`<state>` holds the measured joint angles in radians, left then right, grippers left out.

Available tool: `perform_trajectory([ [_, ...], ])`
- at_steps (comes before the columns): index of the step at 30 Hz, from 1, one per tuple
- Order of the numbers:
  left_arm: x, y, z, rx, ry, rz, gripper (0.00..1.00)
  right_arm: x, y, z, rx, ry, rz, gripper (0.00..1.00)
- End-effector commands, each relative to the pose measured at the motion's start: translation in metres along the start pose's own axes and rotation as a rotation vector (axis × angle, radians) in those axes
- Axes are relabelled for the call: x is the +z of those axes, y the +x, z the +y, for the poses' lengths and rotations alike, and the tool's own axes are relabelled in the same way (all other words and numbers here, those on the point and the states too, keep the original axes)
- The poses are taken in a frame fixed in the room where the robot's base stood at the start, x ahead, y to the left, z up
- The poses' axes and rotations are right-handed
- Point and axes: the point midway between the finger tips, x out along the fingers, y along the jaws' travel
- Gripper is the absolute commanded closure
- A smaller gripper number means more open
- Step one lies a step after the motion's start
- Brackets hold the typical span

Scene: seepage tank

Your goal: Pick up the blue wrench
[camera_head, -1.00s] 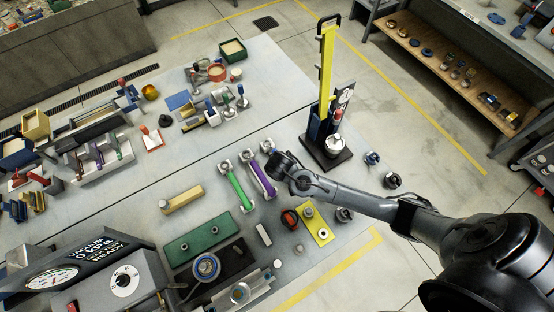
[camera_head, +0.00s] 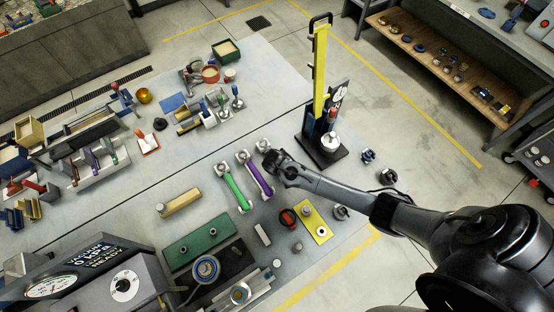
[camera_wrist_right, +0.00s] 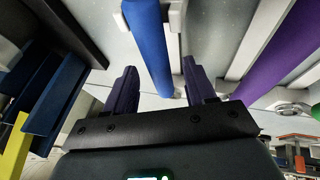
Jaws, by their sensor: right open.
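The blue wrench's blue handle (camera_wrist_right: 148,40) runs between the two fingers of my right gripper (camera_wrist_right: 158,68) in the right wrist view. The fingers are apart, one on each side of the handle, and I see no clear grip on it. In the head view my right gripper (camera_head: 270,162) is over the blue wrench and hides its handle. Only a silver end (camera_head: 263,145) shows beyond the gripper. My left gripper is not in view.
The purple wrench (camera_head: 257,178) lies close beside, with the green wrench (camera_head: 236,190) left of it. A stand with a yellow upright (camera_head: 320,70) rises just beyond my right gripper. A yellow plate (camera_head: 313,222) lies nearer, by a red-and-black round part (camera_head: 287,217).

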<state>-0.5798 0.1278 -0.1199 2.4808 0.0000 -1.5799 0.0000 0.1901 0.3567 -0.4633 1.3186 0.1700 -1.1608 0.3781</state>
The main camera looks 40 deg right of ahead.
Motion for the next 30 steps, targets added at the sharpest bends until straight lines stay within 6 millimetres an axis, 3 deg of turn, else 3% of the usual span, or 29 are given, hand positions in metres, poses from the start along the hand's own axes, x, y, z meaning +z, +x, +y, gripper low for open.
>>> perform_trajectory([
  [10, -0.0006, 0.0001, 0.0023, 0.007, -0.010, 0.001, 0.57, 0.0000, 0.0050, 0.0001, -0.001, 0.000, 0.001, 0.47],
  [21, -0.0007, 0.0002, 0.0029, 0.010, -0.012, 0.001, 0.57, 0.0001, 0.0048, 0.0001, 0.000, 0.000, 0.001, 1.00],
  [30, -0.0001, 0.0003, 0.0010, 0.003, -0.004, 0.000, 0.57, -0.0006, 0.0044, 0.0003, -0.001, 0.000, 0.002, 1.00],
])
